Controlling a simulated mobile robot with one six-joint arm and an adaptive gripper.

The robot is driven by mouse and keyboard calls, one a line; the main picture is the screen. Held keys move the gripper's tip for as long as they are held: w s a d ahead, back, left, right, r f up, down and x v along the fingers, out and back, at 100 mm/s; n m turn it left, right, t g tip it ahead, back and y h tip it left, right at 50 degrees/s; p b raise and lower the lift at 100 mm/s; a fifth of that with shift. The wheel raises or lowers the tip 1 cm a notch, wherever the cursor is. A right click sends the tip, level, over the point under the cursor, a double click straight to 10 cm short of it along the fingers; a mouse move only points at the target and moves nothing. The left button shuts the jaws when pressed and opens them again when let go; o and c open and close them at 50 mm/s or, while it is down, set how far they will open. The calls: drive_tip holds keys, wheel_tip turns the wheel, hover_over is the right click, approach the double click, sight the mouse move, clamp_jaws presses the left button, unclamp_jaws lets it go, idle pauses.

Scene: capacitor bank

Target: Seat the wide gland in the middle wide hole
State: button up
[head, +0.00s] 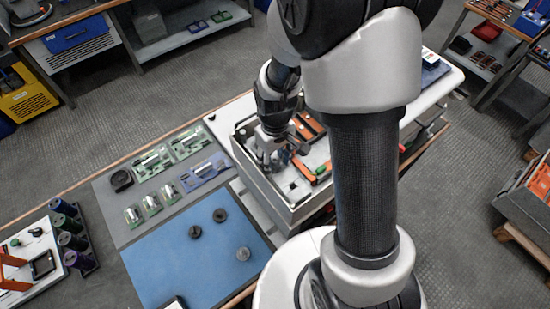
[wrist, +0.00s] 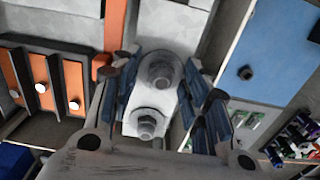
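My gripper (head: 275,153) hangs, pointing down, over the left part of the open metal box (head: 278,205). In the wrist view its fingers (wrist: 158,78) flank a grey round piece (wrist: 160,72) and a pale block with a bolt-like stud (wrist: 148,124). I cannot tell whether the fingers grip the round piece or only stand around it, nor whether it is a gland. Two dark round pieces (head: 220,215) and (head: 195,232) and a greyer one (head: 243,254) stand on the blue mat (head: 190,275). I cannot make out the middle wide hole.
Orange parts and a green piece (head: 321,169) sit inside the box to the right of my gripper. Its walls stand close around. Dark cylinders (head: 72,240) stand further left.

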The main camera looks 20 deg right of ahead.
drive_tip(key=o, duration=0.4)
drive_tip(key=shift+r, duration=0.1)
wheel_tip(320, 180, up, 11)
drive_tip(key=s+r+m+t+b, duration=0.3)
drive_tip(key=s+r, duration=0.7)
drive_tip(key=s, duration=0.5)
drive_tip(key=shift+m+t, duration=0.3)
drive_tip(key=shift+t, duration=0.5)
